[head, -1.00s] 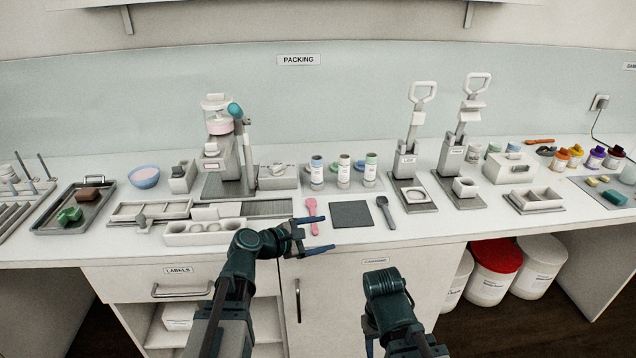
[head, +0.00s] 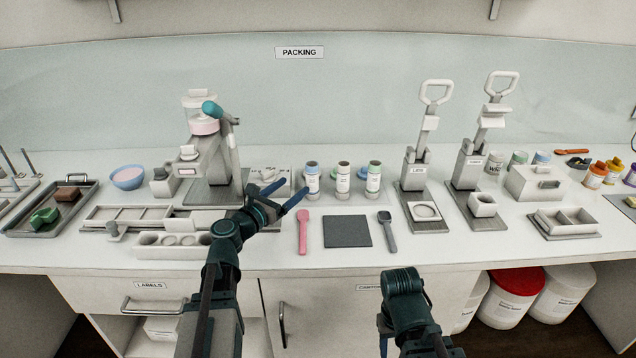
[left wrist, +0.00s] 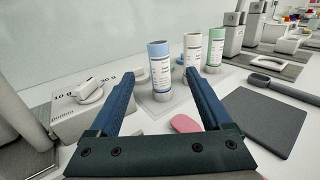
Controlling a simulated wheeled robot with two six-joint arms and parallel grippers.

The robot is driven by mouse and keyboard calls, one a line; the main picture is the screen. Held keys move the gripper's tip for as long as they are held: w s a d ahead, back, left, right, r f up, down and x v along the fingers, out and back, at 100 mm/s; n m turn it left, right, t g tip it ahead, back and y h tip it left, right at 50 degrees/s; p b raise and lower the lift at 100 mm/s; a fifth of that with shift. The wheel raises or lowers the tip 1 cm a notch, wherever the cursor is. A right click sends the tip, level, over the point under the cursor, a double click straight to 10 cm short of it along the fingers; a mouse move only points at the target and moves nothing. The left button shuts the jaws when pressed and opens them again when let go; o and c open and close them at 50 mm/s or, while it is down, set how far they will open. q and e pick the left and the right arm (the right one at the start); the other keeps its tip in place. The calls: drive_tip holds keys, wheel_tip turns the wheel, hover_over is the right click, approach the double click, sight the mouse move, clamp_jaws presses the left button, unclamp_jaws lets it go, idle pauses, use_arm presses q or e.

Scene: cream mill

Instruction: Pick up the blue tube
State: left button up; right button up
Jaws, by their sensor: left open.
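The blue tube (head: 312,180) stands upright on the bench, leftmost of three tubes, with a light blue top and a white label. It also shows in the left wrist view (left wrist: 160,72), upright between my finger lines and beyond the tips. My left gripper (head: 293,190) is open and empty, just left of and in front of the tube; its fingers (left wrist: 158,80) point towards it. My right arm (head: 402,285) is low in front of the bench; its jaws are mostly hidden.
A white-topped tube (head: 343,180) and a green-topped tube (head: 373,179) stand close to the right. A pink spoon (head: 302,231), a dark mat (head: 347,231) and a dark spoon (head: 387,231) lie in front.

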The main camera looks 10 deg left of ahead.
sight(315, 168)
use_arm(q)
drive_tip(key=x, duration=1.3)
drive_tip(key=shift+w, duration=0.4)
drive_tip(key=shift+r, duration=0.1)
clamp_jaws()
